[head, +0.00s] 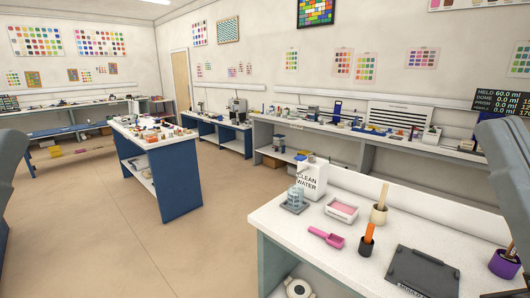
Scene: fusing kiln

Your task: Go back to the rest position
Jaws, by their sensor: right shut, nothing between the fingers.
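My right arm (506,165) comes in along the right edge in grey. My right gripper (522,258) shows only in small part at the lower right edge, by a purple cup (503,263); it is shut with nothing held. Whether it touches the cup cannot be told. My left arm (12,165) shows as a grey link at the left edge; its gripper is outside the picture.
On the near white bench (300,232) stand a clean water jug (312,176), a pink-filled tray (341,211), a pink scoop (326,237), tool cups and a dark grey plate (422,270). A blue-sided bench (180,180) stands left of it, with open floor (90,220) around.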

